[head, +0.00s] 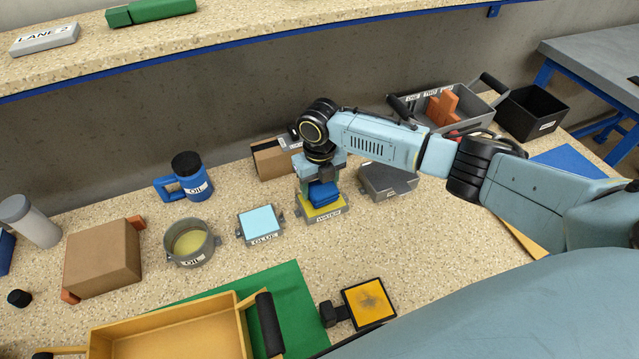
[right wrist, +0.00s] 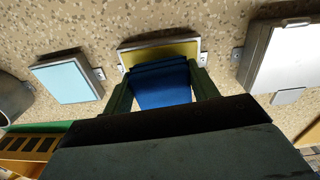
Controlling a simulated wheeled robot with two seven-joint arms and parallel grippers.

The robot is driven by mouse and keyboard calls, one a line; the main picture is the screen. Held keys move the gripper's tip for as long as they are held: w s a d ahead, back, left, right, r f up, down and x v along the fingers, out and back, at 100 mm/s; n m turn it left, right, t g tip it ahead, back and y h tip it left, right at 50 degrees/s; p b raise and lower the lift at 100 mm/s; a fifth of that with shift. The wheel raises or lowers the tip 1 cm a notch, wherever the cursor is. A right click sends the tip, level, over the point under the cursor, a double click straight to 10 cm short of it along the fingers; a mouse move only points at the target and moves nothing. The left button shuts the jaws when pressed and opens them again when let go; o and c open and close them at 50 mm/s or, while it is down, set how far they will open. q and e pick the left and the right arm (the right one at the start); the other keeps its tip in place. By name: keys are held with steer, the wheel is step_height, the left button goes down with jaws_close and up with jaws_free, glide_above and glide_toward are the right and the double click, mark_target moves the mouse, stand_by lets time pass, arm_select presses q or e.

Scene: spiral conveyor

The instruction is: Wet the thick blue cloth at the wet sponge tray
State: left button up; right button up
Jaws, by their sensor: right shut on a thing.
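The thick blue cloth (head: 323,193) is folded into a block and held by my right gripper (head: 321,187), which is shut on it. In the right wrist view the cloth (right wrist: 162,84) shows between the two green fingers. The wet sponge tray (head: 320,212), yellow on top with a label reading WATER, is directly below the cloth. In the right wrist view part of the tray's yellow top (right wrist: 160,52) shows beyond the cloth. I cannot tell whether the cloth touches the sponge. My left gripper is not in view.
Left of the tray are a light-blue pad tray labelled GLUE (head: 255,226) and a round OIL pot (head: 191,243). A grey box (head: 388,182) stands close on the right. A yellow tray (head: 175,330) lies in front on a green mat (head: 290,290).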

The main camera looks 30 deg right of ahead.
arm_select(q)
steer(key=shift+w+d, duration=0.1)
arm_select(e)
steer(key=shift+f, duration=0.15)
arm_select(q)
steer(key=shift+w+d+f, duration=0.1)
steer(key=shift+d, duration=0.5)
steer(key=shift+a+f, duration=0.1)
arm_select(e)
steer(key=shift+f, duration=0.25)
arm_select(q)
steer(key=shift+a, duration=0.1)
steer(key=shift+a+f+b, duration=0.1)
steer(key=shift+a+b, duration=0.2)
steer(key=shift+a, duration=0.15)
arm_select(e)
steer(key=shift+f, duration=0.1)
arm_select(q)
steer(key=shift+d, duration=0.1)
arm_select(e)
steer(key=shift+f, duration=0.1)
